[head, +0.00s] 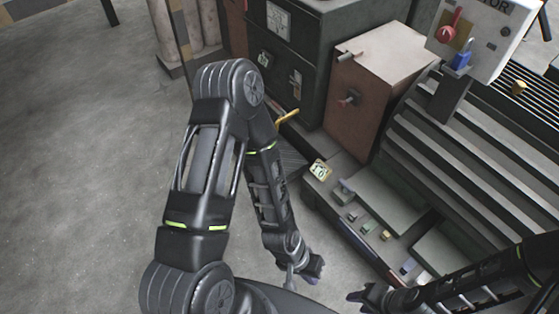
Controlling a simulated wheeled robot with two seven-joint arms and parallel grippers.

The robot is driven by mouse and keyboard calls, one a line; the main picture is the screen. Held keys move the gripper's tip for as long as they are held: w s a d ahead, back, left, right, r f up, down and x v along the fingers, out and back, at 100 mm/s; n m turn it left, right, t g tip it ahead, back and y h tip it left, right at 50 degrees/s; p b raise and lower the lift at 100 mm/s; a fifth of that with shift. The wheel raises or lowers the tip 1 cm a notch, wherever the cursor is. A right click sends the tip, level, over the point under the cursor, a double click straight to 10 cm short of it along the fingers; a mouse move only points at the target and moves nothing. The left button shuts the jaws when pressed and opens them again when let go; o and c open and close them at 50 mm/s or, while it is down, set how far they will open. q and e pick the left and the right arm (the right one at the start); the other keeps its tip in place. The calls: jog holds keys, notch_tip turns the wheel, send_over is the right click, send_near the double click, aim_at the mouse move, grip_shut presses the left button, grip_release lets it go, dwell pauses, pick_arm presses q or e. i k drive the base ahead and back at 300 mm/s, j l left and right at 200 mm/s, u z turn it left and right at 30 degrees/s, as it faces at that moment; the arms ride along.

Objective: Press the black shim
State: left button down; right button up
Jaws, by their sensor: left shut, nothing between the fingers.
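I cannot pick out a black shim for sure. Several small pieces lie along the low grey ledge (372,205), too small to name, among them a green piece (364,223), a yellow piece (385,235) and a blue and white piece (408,267). My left gripper (316,268) is shut and empty, in front of the ledge and apart from it. My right gripper (359,297) is low in the picture, to the right of the left one; its finger gap is not clear.
A brown box (372,85) with a valve handle stands behind the ledge, beside a dark cabinet (310,40). A grey panel with a red knob (450,33) and a blue padlock (462,58) is at upper right, above slatted metal steps (455,150). Open concrete floor (75,180) lies left.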

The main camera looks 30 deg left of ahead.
aim_at(354, 217)
jog(key=u, duration=0.6)
jog(key=i+j+u, duration=0.3)
jog(key=j+u, duration=0.15)
